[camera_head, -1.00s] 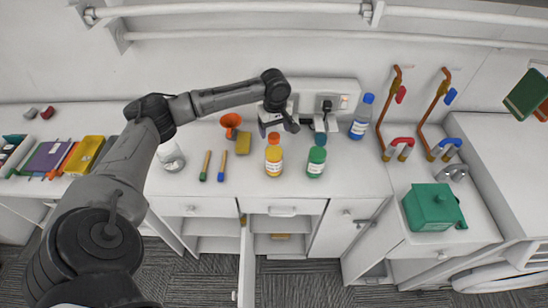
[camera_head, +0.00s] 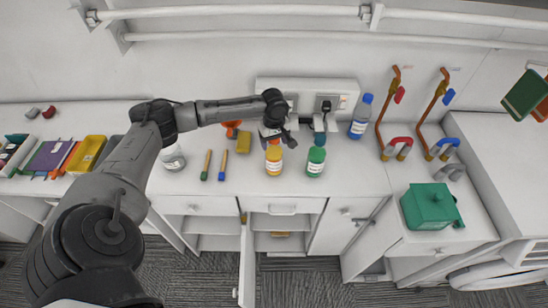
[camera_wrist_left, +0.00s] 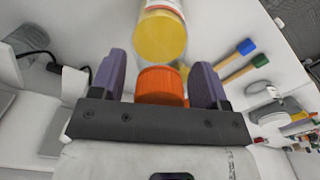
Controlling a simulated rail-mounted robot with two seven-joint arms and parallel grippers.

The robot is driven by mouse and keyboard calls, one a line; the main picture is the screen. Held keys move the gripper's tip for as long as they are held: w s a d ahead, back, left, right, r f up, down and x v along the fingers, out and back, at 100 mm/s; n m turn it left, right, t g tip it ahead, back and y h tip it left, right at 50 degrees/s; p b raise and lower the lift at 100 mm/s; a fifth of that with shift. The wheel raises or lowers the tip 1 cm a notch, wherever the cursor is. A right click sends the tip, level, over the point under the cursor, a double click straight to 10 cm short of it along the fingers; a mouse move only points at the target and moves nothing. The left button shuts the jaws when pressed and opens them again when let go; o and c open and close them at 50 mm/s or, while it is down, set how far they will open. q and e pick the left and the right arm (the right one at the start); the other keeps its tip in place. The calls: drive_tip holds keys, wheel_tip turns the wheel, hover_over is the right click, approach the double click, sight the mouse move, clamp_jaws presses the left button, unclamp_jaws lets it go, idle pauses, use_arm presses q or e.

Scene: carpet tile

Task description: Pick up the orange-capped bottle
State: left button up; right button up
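In the left wrist view the orange cap (camera_wrist_left: 162,86) sits between the two purple-grey fingers of my left gripper (camera_wrist_left: 160,80). There is a gap on each side, so the gripper is open and around the cap. My right gripper is in neither view.
A green bottle (camera_head: 316,162) stands close on the right, and a blue-capped bottle (camera_head: 361,116) farther right.

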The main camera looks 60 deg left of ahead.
use_arm(q)
drive_tip(key=c, duration=0.5)
clamp_jaws()
drive_tip(key=shift+r, duration=0.15)
